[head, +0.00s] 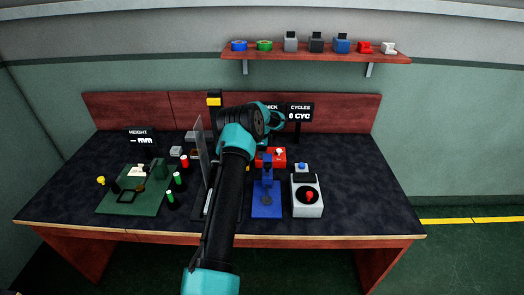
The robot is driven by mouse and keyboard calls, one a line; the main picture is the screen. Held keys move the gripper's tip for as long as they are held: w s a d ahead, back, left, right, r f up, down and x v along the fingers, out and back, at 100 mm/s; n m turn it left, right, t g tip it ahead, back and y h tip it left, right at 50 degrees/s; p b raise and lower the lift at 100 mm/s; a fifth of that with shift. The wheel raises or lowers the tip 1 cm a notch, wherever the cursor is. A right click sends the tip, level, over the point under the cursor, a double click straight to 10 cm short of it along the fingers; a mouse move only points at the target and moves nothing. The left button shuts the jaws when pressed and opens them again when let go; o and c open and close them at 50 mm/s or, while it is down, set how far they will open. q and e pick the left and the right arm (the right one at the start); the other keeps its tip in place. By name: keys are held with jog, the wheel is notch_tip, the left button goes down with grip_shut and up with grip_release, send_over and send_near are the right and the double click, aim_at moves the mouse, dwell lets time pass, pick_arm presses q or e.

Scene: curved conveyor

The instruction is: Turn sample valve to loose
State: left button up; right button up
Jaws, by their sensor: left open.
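My left arm reaches up from the bottom edge over the middle of the bench, and its left gripper (275,119) is open in front of the dark displays, well above the bench top. Its fingers are small and partly hidden by the wrist. No label marks the sample valve, so I cannot tell which part it is. A red knob (309,196) sits on a black disc on a light grey box (307,211), to the right of my arm. My right gripper is not in view.
A blue stand (267,211) and a red block (278,163) are right of my arm. A clear upright panel (201,150) and a green board (113,207) are left. The shelf (310,55) holds several small parts. The bench's right side is clear.

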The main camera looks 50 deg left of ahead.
pick_arm(q)
jog(key=shift+c, duration=0.5)
jog(key=c, duration=0.8)
jog(key=shift+c, duration=0.2)
jog(key=shift+n, duration=0.4)
jog(key=n, duration=0.3)
jog(key=shift+n, duration=0.3)
jog(key=n, duration=0.3)
jog(key=shift+n, duration=0.3)
jog(key=n, duration=0.7)
jog(key=shift+d, duration=0.1)
